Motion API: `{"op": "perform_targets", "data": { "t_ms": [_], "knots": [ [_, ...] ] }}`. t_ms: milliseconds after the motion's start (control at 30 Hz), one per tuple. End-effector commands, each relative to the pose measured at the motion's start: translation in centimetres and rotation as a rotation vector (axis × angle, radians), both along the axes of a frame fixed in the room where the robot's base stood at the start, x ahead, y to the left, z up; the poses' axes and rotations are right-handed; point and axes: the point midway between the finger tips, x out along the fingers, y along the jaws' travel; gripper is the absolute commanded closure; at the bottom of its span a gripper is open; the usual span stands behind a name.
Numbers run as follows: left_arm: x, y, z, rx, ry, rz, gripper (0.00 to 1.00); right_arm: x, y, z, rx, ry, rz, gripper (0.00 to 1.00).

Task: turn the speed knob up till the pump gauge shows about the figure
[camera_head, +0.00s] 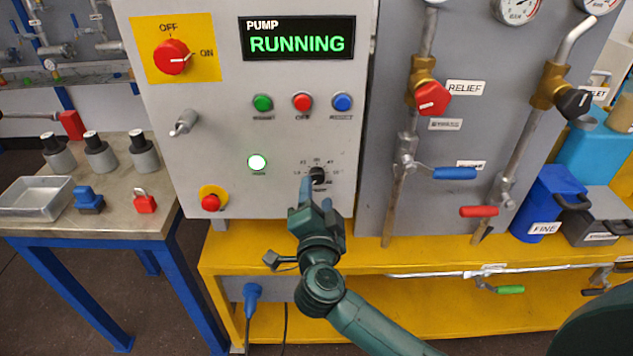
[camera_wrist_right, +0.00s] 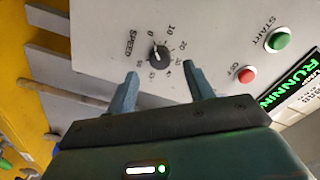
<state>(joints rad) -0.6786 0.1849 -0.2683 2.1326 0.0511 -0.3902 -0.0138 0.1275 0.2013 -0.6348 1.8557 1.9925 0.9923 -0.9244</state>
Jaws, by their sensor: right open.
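The speed knob (camera_head: 318,175) is a small black dial low on the grey pump panel. It also shows in the right wrist view (camera_wrist_right: 159,56), where its light mark seems to point near the 0 of its printed scale. My right gripper (camera_head: 311,184) is at the panel just below the knob. In the wrist view its two blue-grey fingers (camera_wrist_right: 164,78) are apart and empty, with the knob in line between their tips but slightly beyond them. The display (camera_head: 297,40) reads PUMP RUNNING. Gauges (camera_head: 518,9) are cut off at the top right; no reading is legible.
Green (camera_head: 263,102), red (camera_head: 302,101) and blue (camera_head: 342,102) buttons sit above the knob. A red switch (camera_head: 173,57) points to ON. An emergency button (camera_head: 211,201) is lower left. Pipes with a red valve handle (camera_head: 431,98) stand at the right.

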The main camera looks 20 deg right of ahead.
Motion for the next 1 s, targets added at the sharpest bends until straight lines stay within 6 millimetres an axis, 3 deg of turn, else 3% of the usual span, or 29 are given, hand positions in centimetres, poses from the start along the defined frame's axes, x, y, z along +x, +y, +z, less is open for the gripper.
{"op": "perform_targets", "data": {
  "t_ms": [100, 300, 667, 1000],
  "knots": [
    [0.1, 0.0, -0.1, -0.001, 0.000, 0.002, 0.57, 2.1, -0.6, 0.0, -0.002, -0.002, -0.001, 0.48],
    [0.3, 0.0, -0.1, -0.006, -0.004, 0.008, 0.57, 4.1, -1.2, 0.0, 0.000, -0.001, 0.001, 0.48],
    [0.4, 0.1, 0.0, -0.008, -0.005, 0.011, 0.57, 4.5, -1.3, 0.0, 0.000, 0.000, 0.000, 0.48],
    [0.4, 0.1, 0.0, -0.007, -0.006, 0.010, 0.57, 4.5, -1.3, 0.0, 0.000, 0.000, 0.000, 0.76]
  ]
}}
